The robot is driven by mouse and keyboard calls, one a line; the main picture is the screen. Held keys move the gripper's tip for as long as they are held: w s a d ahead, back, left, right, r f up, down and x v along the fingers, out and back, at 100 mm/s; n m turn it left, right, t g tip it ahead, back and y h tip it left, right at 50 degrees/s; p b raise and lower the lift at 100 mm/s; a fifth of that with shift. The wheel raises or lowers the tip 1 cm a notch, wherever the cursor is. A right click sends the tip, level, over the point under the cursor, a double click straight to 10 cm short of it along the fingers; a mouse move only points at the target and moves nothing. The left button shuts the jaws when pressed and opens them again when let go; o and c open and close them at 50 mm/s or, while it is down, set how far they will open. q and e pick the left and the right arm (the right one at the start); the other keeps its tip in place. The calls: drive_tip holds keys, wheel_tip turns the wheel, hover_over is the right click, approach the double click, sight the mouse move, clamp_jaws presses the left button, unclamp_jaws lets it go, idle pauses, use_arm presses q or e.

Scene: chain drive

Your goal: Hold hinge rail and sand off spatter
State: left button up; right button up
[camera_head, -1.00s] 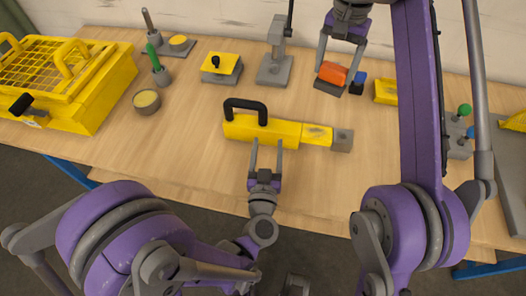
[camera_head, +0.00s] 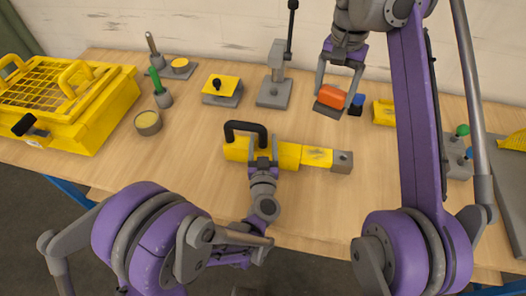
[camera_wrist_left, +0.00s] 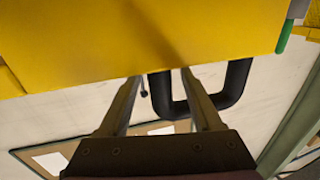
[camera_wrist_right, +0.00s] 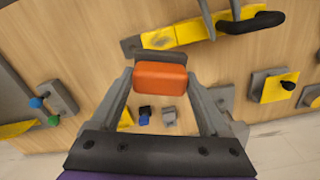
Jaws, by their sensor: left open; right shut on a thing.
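The yellow hinge rail (camera_head: 288,156) lies on the bench with a black loop handle (camera_head: 246,127) at its left part and a grey block (camera_head: 342,161) at its right end. Its brighter right section (camera_head: 317,157) bears faint dark marks. My right gripper (camera_head: 339,94) is shut on an orange sanding block (camera_wrist_right: 160,76) with a dark grey pad, held above the bench behind the rail's right end.
A yellow grated case (camera_head: 70,110) stands at the left. A round tin (camera_head: 148,122), a green-handled tool (camera_head: 160,92), a yellow-topped block (camera_head: 221,90) and a grey stand (camera_head: 273,92) are behind. A blue-topped piece (camera_head: 356,103) is beside the sanding block. Bench front is clear.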

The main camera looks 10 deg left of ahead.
use_arm(q)
drive_tip(key=shift+w, duration=0.3)
clamp_jaws()
idle(1.3)
